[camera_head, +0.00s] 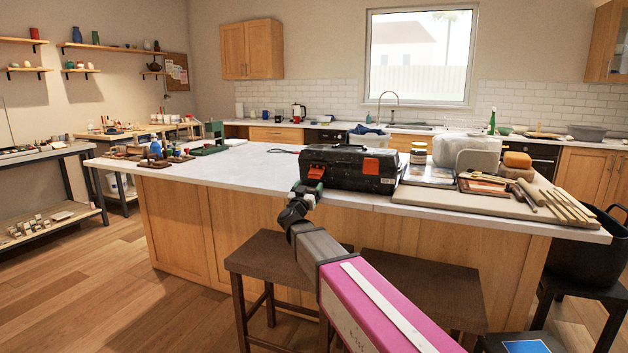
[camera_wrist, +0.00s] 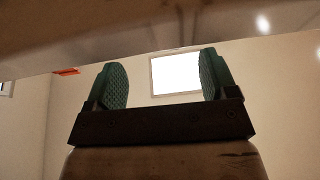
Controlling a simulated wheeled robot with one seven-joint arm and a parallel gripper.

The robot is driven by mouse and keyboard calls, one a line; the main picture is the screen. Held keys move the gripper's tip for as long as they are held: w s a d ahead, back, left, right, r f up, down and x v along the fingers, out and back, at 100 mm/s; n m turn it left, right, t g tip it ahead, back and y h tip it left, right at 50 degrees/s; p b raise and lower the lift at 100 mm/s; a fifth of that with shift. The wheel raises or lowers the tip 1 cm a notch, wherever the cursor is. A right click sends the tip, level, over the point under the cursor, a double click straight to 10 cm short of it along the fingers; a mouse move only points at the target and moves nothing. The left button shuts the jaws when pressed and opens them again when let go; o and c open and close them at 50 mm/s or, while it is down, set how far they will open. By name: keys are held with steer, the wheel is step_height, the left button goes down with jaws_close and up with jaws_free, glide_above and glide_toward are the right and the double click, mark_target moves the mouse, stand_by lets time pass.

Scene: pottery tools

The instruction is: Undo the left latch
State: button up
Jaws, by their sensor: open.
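A black toolbox (camera_head: 345,170) with orange latches stands closed on the island counter. The right latch (camera_head: 371,166) shows plainly on the same face. My gripper (camera_head: 308,188) is right in front of the toolbox's left end, close to the left latch; I cannot tell whether it touches. In the wrist view my gripper (camera_wrist: 166,84) has two green fingers spread apart with nothing between them. A small orange piece (camera_wrist: 66,72), probably a latch, shows left of the fingers.
A board with clay tools (camera_head: 450,200) lies to the right. Dark stools (camera_head: 270,255) stand in front. A dark surface (camera_wrist: 150,25) spans the top of the wrist view.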

mark_target(314, 177)
steer(key=x, duration=0.5)
steer(key=shift+w+d+r, duration=0.1)
steer(key=shift+w+r, duration=0.05)
steer(key=shift+w, duration=0.1)
steer(key=c, duration=0.8)
